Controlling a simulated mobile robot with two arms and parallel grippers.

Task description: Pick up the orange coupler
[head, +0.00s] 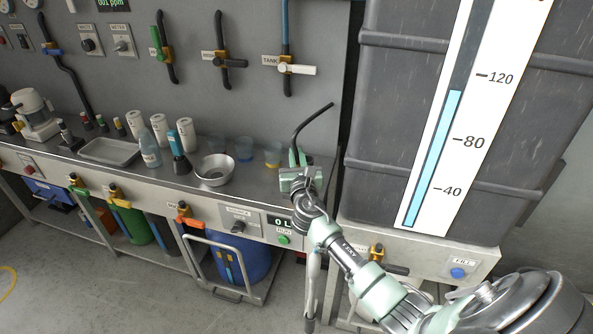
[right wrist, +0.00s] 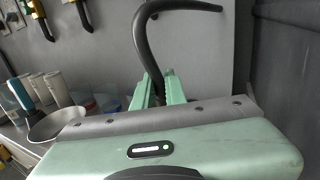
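An orange coupler (head: 184,212) with black parts is on the front face of the bench in the head view, left of a grey knob panel. My right gripper (head: 297,158) is above the right end of the bench, well to the right of the orange coupler. Its pale green fingers (right wrist: 160,88) point away from me in the right wrist view. A black curved hose (right wrist: 143,45) rises from between or just behind the fingers; I cannot tell whether they grip it. The coupler is not seen in the right wrist view. My left gripper is not in view.
The bench (head: 250,190) carries a metal bowl (head: 214,169), bottles, cups and a tray (head: 108,150). A large grey tank (head: 395,110) with a level gauge stands at the right. A blue drum (head: 245,262) and a metal rail (head: 215,243) are below the coupler.

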